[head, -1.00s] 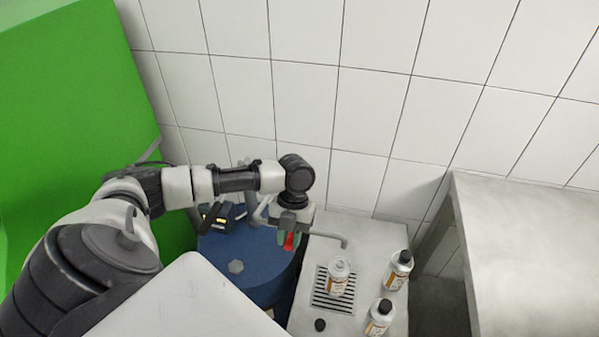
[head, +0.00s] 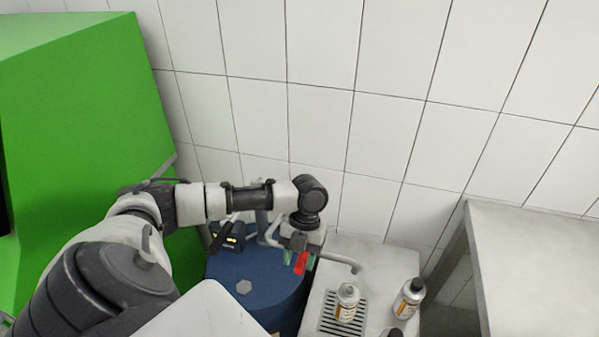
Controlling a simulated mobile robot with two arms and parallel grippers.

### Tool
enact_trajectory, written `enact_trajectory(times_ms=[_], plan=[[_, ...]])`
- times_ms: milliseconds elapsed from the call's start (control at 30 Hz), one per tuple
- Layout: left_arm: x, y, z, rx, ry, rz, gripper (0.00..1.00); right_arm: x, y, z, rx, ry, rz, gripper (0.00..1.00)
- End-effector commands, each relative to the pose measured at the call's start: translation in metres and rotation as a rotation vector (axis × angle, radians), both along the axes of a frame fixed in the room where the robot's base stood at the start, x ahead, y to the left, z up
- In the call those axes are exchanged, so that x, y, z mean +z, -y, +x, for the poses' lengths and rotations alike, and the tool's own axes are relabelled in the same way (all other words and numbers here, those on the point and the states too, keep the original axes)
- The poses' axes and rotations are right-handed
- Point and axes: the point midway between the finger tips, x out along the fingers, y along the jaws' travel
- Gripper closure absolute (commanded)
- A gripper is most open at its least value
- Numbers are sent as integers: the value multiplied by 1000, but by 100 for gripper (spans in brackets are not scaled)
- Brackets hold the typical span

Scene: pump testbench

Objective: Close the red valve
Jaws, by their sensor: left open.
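The red valve (head: 301,263) shows as a small red handle on the pipe above the blue barrel (head: 232,273). The grey spout (head: 340,259) runs from beside it to the right, over the bench with the drain grate. My left gripper (head: 297,255) is open at the valve, reaching down from above. It partly hides the valve, and I cannot tell whether the fingers touch the handle. My right gripper is not in view.
A white bottle (head: 347,302) stands on the drain grate (head: 330,322) under the spout. Another bottle (head: 409,299) stands to its right. A grey table (head: 540,262) is at the right, a green box (head: 80,130) at the left. A tiled wall (head: 400,130) closes the back.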

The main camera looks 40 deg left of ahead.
Motion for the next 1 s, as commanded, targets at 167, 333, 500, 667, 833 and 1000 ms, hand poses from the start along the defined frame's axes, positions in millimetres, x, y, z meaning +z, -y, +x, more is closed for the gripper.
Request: enact_trajectory(times_ms=[167,333,500,667,833,1000], plan=[[24,-5,11,0,8,0,55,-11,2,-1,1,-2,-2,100],[57,-11,24,1,8,1,55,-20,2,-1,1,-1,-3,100],[82,-16,32,0,6,-1,55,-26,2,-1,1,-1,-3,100],[94,-18,36,1,4,0,55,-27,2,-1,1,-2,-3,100],[96,-18,36,0,3,0,55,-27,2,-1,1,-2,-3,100],[96,-18,36,0,3,0,55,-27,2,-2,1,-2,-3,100]])
